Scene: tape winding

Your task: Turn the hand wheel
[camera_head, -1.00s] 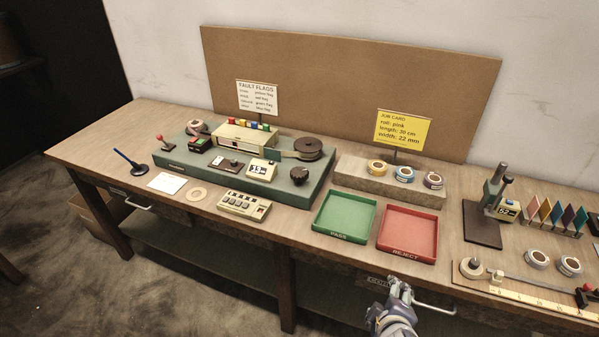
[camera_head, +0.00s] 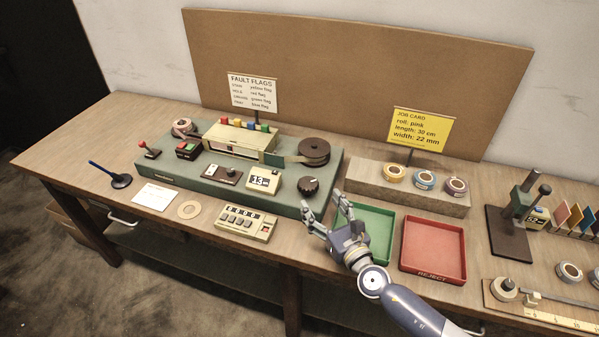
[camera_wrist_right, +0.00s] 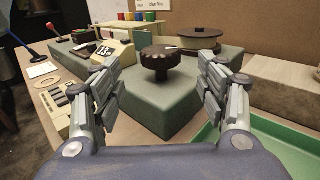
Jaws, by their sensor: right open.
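The hand wheel (camera_head: 308,187) is a dark, ridged knob on the right front of the green machine base (camera_head: 330,170). In the right wrist view the hand wheel (camera_wrist_right: 160,60) stands on its short stem, a little above the middle and between my fingers but beyond their tips. My right gripper (camera_head: 325,208) is open and empty, in front of the hand wheel and over the left part of the green tray; its two fingers also show in the right wrist view (camera_wrist_right: 158,95). They appear apart from the wheel. My left gripper is in neither view.
A counter display (camera_head: 264,181) and a keypad box (camera_head: 240,222) stand left of the wheel. A dark tape reel (camera_head: 314,150) is behind it. The green tray (camera_head: 385,258) and red tray (camera_head: 433,277) lie to the right. A yellow job card (camera_head: 419,130) stands behind.

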